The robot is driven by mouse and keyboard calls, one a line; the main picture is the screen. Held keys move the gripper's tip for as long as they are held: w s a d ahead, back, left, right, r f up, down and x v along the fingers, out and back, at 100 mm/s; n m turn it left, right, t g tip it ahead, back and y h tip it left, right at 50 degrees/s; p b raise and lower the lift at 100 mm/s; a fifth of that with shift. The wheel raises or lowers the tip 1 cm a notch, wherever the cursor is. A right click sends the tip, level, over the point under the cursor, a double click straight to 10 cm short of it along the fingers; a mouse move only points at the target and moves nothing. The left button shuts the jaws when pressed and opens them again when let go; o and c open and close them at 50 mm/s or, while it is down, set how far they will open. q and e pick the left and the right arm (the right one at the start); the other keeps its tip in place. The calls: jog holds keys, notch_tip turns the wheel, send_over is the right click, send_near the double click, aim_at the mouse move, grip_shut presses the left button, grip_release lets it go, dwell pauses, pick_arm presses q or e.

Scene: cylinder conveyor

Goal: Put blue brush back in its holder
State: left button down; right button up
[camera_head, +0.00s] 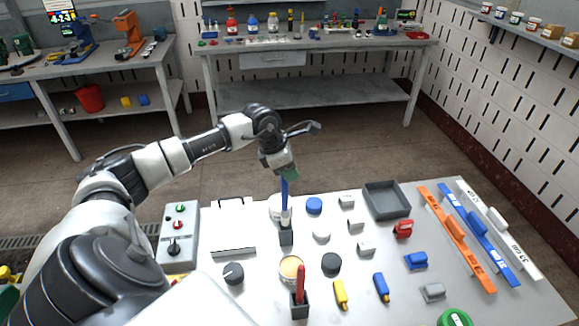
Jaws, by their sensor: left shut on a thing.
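My left gripper (290,174) reaches over the table from the left and points down. It is shut on the upper end of the blue brush (285,192). The brush hangs upright, with its pale lower end over or at the mouth of a small dark grey holder (286,238). I cannot tell whether the tip is inside the holder or just above it. A red brush (300,280) stands upright in a similar dark holder (299,307) nearer the front. My right gripper is not in view.
A white container is partly hidden behind the blue brush. Coloured rails (456,240) lie at the right.

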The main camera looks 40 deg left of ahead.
pick_arm(q)
notch_tip(320, 180, down, 8)
jog(key=b, duration=0.6)
jog(key=shift+r, duration=0.2)
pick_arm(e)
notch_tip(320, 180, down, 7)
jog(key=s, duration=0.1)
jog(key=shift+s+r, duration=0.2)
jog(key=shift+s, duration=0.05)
pick_arm(q)
jog(key=shift+f+b, duration=0.45)
jog(key=shift+f, duration=0.1)
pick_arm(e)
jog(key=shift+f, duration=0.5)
pick_arm(q)
jog(key=c, duration=1)
grip_release()
jog(key=b+v, duration=0.2)
jog(key=v, duration=0.9)
jog(key=shift+b, duration=0.3)
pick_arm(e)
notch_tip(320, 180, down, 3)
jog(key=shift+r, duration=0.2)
